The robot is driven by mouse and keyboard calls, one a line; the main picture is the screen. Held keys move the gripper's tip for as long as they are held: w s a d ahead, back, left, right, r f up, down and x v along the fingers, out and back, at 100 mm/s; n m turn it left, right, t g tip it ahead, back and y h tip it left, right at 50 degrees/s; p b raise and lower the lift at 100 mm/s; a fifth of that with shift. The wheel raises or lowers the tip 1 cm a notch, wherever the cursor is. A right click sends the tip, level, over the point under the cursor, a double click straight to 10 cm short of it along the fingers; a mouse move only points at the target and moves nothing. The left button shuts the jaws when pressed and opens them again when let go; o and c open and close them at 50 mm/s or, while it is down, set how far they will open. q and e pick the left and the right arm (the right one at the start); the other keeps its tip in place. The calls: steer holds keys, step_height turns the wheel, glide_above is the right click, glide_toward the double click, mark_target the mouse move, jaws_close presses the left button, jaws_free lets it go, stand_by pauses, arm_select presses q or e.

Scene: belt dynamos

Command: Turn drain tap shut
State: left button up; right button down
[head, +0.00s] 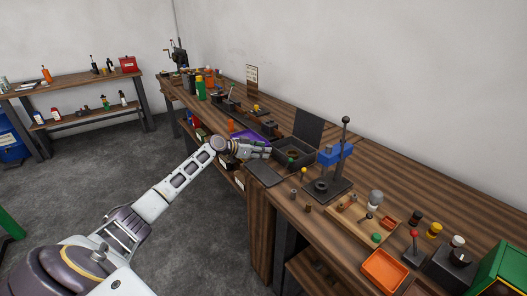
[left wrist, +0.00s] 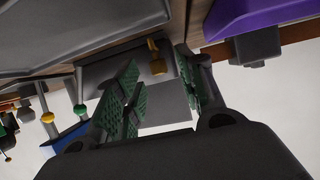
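The drain tap (left wrist: 157,58), a small brass-coloured piece, shows in the left wrist view against a grey box-shaped surface. My left gripper (head: 262,150) is at the front edge of the workbench, in front of a dark open basin (head: 308,160). In the left wrist view the two green-padded fingers (left wrist: 160,80) are spread apart, and the tap appears in the gap between their tips. I cannot tell whether either finger touches it. In the head view I cannot make the tap out near the gripper. My right gripper is not in view.
A purple tray (head: 238,137) lies just beyond my left gripper; it also shows in the left wrist view (left wrist: 265,14). A dark flat plate (head: 266,174) lies nearer. The floor in front is clear.

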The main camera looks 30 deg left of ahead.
arm_select(q)
steer(key=shift+w+d+f, duration=0.2)
steer(key=shift+w, duration=0.2)
steer(key=shift+c, duration=0.5)
jaws_close()
